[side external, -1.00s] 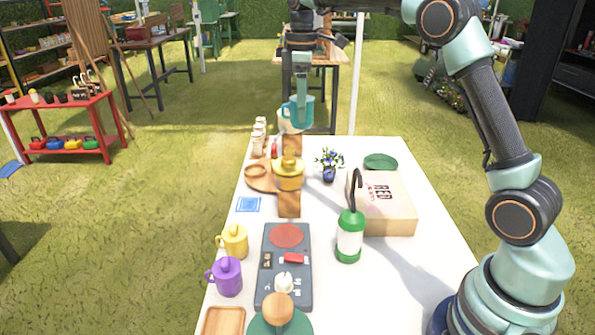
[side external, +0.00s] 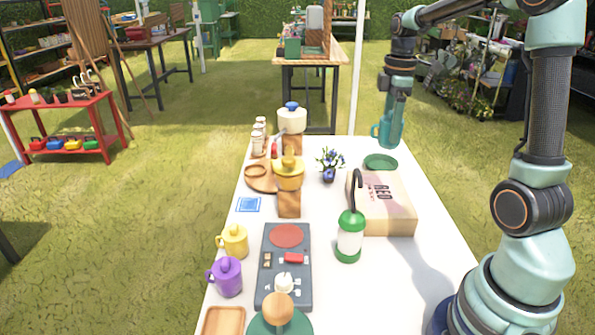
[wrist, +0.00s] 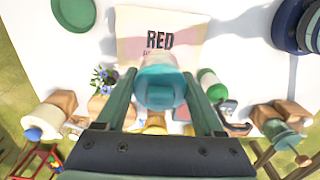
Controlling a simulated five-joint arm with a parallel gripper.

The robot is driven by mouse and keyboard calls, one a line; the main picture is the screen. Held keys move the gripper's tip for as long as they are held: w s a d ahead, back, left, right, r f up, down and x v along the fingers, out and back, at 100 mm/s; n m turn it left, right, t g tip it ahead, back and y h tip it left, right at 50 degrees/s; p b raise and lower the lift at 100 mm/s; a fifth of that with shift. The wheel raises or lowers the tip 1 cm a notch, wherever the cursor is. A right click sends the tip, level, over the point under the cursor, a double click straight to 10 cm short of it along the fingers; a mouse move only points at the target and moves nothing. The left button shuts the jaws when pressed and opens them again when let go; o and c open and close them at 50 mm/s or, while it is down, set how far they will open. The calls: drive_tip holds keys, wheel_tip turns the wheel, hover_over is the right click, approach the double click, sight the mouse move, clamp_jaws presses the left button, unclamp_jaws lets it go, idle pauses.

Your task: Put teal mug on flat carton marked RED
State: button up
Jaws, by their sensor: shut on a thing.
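The teal mug (side external: 379,131) is held in my gripper (side external: 390,125), above the far right part of the white table in the side external view. In the wrist view the mug (wrist: 160,88) sits between the two green fingers of my gripper (wrist: 160,95), which is shut on it. The flat carton marked RED (side external: 398,218) lies on the table, nearer the side camera than the mug. In the wrist view the carton (wrist: 187,28) shows its lettering just beyond the mug. The mug is apart from the carton.
A green and white lantern (side external: 349,243) stands at the carton's near left edge, its dark handle rising before the carton. A green disc (side external: 380,162) lies behind the carton. A blue flower vase (side external: 329,175) stands left of it. The carton's top looks mostly bare.

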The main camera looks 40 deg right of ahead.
wheel_tip(320, 180, down, 13)
drive_tip(key=shift+f, duration=0.2)
idle(0.3)
drive_tip(key=shift+f, duration=0.1)
drive_tip(key=o, duration=1.5)
drive_tip(key=shift+c, duration=0.2)
